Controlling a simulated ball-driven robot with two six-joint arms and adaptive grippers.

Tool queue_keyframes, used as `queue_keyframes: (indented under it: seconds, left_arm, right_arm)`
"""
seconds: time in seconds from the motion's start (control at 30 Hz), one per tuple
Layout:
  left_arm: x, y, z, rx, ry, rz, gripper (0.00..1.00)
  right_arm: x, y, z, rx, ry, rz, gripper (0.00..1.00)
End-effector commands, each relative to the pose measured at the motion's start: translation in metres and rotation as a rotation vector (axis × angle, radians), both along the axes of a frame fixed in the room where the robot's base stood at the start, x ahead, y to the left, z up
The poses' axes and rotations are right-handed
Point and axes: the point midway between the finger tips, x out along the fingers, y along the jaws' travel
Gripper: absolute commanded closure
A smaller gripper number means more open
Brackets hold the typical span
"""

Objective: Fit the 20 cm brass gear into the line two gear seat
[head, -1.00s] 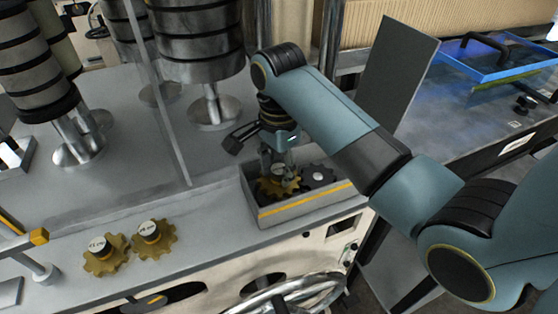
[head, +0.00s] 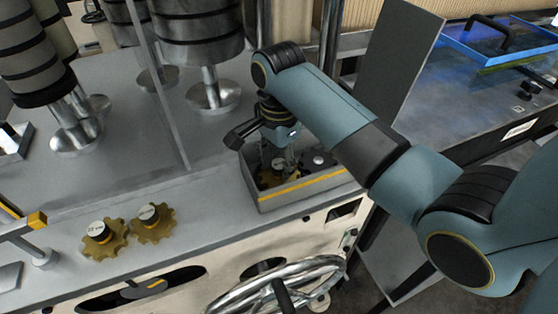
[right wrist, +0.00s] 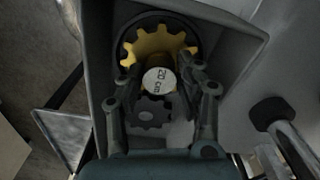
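The 20 cm brass gear (right wrist: 160,46) shows in the right wrist view, with its hub's round white label (right wrist: 158,80) facing the camera and reading 20 cm. My right gripper (right wrist: 159,76) has its fingers on both sides of this hub and appears shut on it. In the head view, the brass gear (head: 267,179) is low inside the grey open-topped box of the gear seat (head: 300,195), beside a dark gear. The dark gear (right wrist: 154,116) shows below the hub in the wrist view. The gear's underside is hidden, so I cannot tell whether it is fully seated. My left gripper is out of view.
Two other brass gears, one on the left (head: 104,240) and one on the right (head: 153,224), lie on the grey machine top. A clear upright panel (head: 160,90) and metal rollers (head: 195,45) stand behind. A handwheel (head: 280,290) is below the box.

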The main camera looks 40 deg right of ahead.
Motion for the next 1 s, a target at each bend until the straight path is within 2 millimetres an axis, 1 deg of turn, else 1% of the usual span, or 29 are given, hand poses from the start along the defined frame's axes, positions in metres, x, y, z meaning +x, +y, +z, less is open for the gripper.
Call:
queue_keyframes:
  seconds: [0.03,0.17,0.37,0.47,0.57,0.8,0.9,1.0]
  left_arm:
    - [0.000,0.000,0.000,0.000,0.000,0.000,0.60]
    - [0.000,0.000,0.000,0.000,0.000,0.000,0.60]
    - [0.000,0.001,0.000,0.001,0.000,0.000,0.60]
    - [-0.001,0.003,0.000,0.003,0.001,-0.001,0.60]
    - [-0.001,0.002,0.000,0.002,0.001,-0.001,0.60]
    - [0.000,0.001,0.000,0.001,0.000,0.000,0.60]
    - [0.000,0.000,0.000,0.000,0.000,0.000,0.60]
    - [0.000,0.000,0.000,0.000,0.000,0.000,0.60]
  right_arm:
    - [0.000,0.000,0.000,0.000,-0.001,0.000,0.57]
    - [0.000,0.000,0.000,0.000,0.000,0.000,0.40]
    - [-0.001,0.000,-0.001,0.000,0.002,0.000,0.40]
    - [0.000,0.000,0.002,0.000,0.000,0.000,0.40]
    - [0.001,0.000,0.013,0.000,-0.002,0.000,0.40]
    - [0.001,0.000,0.056,-0.001,-0.003,0.000,0.40]
    - [0.001,0.000,0.068,-0.001,-0.002,-0.001,0.40]
    - [0.001,0.000,0.074,-0.001,0.000,-0.001,0.40]
